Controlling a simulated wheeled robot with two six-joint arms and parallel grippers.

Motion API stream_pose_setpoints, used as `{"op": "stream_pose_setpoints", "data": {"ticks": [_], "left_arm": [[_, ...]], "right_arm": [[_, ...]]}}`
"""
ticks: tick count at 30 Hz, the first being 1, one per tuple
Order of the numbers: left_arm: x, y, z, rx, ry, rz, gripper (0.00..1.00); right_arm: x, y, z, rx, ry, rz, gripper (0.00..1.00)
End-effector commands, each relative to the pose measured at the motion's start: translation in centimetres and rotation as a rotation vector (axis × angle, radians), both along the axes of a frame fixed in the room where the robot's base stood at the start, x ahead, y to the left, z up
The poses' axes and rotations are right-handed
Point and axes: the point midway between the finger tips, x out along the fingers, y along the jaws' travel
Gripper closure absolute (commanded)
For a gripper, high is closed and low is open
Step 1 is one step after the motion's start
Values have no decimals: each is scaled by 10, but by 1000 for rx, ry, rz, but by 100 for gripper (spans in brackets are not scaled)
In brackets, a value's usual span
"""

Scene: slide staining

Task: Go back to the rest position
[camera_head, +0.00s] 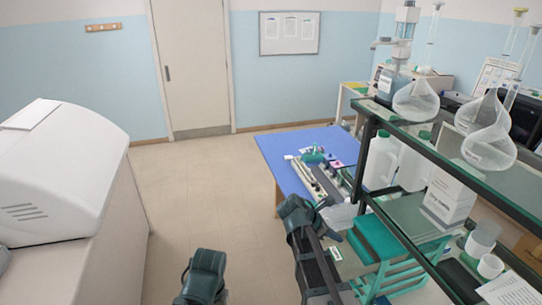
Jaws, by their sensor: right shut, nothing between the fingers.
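My right arm comes in from the bottom middle, its dark links reaching up to the near edge of the blue-topped table (277,152). My right gripper (322,204) shows small and partly hidden at the end of this arm, close to the table's near right side. It is shut and empty. A dark link of my left arm shows at the bottom, left of the right arm. My left gripper itself does not show.
A glass shelf (447,165) with flasks and bottles stands close on the right. A teal box (380,238) sits under it. Small tools and a long tray (305,177) lie on the table. A white machine (62,170) stands left. The floor (200,200) between is clear.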

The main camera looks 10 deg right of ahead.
Motion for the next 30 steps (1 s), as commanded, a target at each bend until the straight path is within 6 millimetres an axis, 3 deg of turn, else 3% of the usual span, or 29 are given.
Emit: {"op": "stream_pose_setpoints", "data": {"ticks": [5,12,18,24,30], "left_arm": [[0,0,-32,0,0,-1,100],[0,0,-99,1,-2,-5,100],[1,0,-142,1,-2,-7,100],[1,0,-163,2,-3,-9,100],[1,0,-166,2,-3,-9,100]], "right_arm": [[-15,40,-44,96,-120,-107,100],[-64,151,-142,375,-382,-509,100],[-114,229,-200,535,-479,-887,100],[-147,271,-225,587,-498,-1132,100],[-156,282,-228,594,-502,-1209,100]]}}
